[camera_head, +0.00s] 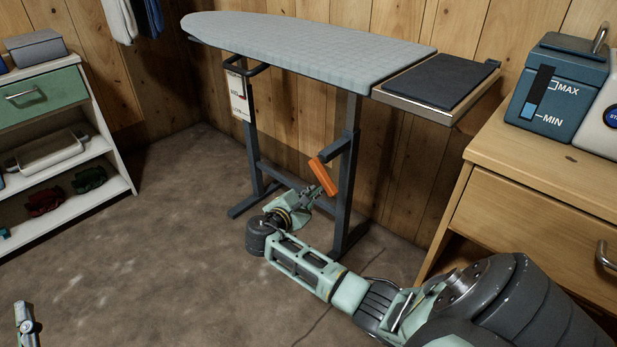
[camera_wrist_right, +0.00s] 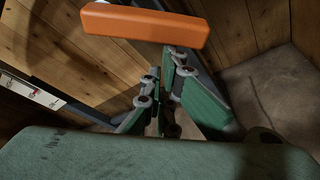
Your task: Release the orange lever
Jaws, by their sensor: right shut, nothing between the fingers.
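The orange lever (camera_head: 323,177) is on the upright of the ironing board's dark stand (camera_head: 348,190), below the board, and tilts down to the right in the head view. In the right wrist view the orange lever (camera_wrist_right: 145,24) lies across the top, just beyond the fingers. My right gripper (camera_head: 308,192) is shut and empty, close to the lever's lower left side; I cannot tell whether it touches. Its fingers also show in the right wrist view (camera_wrist_right: 160,90). A small part at the lower left edge of the head view may be my left arm; its fingers are not visible.
The grey ironing board (camera_head: 310,47) spans above the lever, with a dark rest pad (camera_head: 438,80) at its right end. A wooden cabinet (camera_head: 530,205) stands at right, carrying a blue tank (camera_head: 560,90). White shelves (camera_head: 60,150) stand at left. The floor between is clear.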

